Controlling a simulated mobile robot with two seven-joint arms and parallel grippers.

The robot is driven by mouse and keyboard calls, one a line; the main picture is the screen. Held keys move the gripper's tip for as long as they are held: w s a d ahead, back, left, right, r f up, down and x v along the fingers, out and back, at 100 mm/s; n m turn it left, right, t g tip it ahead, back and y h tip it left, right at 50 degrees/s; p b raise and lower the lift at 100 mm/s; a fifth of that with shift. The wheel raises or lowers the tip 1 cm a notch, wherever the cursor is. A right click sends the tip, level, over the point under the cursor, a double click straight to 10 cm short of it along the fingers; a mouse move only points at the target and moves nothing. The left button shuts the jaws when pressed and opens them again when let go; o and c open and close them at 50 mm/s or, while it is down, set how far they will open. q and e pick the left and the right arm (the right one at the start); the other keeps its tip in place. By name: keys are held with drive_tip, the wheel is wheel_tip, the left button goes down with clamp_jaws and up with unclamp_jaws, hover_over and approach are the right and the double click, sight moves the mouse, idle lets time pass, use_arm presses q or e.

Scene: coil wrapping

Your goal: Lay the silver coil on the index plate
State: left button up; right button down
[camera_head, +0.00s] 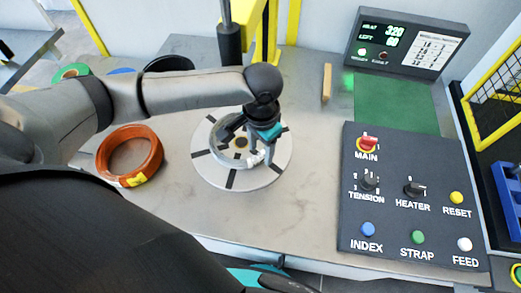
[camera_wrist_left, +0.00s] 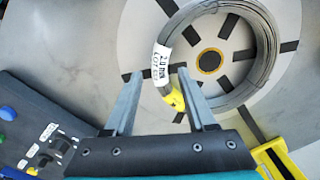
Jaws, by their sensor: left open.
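The silver coil (camera_wrist_left: 268,52) is a ring of grey wire with a white label and yellow tape. It lies on the round pale index plate (camera_head: 277,171), around the plate's hub (camera_wrist_left: 210,61), which has dark radial strips around it. In the head view the coil (camera_head: 223,161) is partly hidden by my left gripper (camera_head: 262,154). In the left wrist view the left gripper (camera_wrist_left: 160,73) is open, with one finger outside the ring and the other at its inner side, beside the label and tape. Whether the fingers touch the wire cannot be told.
An orange coil (camera_head: 150,143) lies on the table left of the plate. Green (camera_head: 71,71), blue and black rings are at the back left. A control panel (camera_head: 411,198) stands at right, with a display (camera_head: 408,43) behind it. A yellow frame (camera_head: 262,33) rises behind the plate.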

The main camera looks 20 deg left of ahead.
use_arm(q)
wheel_tip(320, 180, up, 10)
drive_tip(key=p, duration=0.2)
drive_tip(key=shift+r, duration=0.15)
